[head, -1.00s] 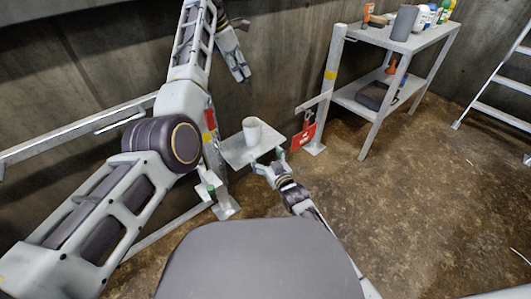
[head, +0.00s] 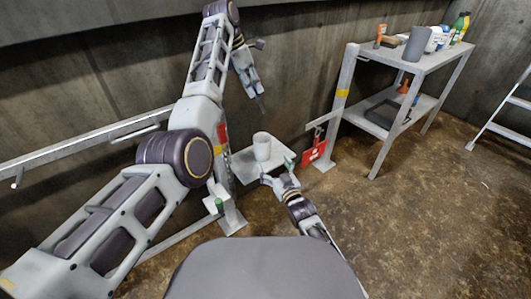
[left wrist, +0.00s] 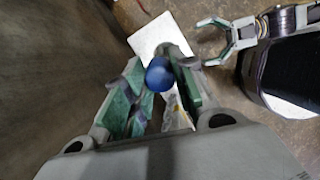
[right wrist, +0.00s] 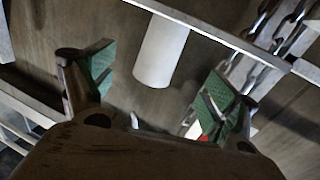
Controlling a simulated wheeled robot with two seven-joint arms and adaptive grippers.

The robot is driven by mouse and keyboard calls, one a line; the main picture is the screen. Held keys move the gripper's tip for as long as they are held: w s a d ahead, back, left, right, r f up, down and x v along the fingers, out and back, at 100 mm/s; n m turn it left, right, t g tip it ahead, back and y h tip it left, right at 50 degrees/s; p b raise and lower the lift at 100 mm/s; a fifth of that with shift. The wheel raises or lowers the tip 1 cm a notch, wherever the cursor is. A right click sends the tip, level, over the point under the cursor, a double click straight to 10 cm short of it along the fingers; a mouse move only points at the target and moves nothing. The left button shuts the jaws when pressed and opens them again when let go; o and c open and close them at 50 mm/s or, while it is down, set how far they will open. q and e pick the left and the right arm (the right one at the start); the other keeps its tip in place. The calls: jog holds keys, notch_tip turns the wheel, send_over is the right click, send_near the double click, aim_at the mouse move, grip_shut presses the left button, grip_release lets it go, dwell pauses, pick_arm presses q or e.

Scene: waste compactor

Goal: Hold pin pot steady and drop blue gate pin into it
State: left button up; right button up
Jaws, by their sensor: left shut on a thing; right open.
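The white pin pot (head: 262,147) stands upright on a small light shelf plate (head: 245,172). My left gripper (head: 260,104) points down above the pot, apart from it. It is shut on the blue gate pin, whose round blue end (left wrist: 159,75) shows between the fingers in the left wrist view. The pin is too small to make out in the head view. My right gripper (head: 277,174) is open at the near right side of the pot. In the right wrist view the pot (right wrist: 160,52) lies ahead between the spread fingers, with gaps on both sides.
A post with a rail (head: 90,137) stands left of the plate. A red tag (head: 314,152) hangs to its right. A two-level metal shelf (head: 430,62) with bottles and tools stands at the right. A ladder (head: 505,105) is beyond. The floor at right is clear.

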aim_at(266, 153)
jog(key=shift+x, duration=5.5)
jog(key=c, duration=1.1)
pick_arm(q)
jog(key=shift+w+a+f, duration=0.1)
jog(key=shift+a+f, duration=0.05)
jog(key=shift+w+a+f, duration=0.1)
jog(key=shift+a+f, duration=0.05)
jog(key=shift+f, duration=0.2)
jog(key=shift+a+f, duration=0.15)
jog(key=shift+f, duration=1.75)
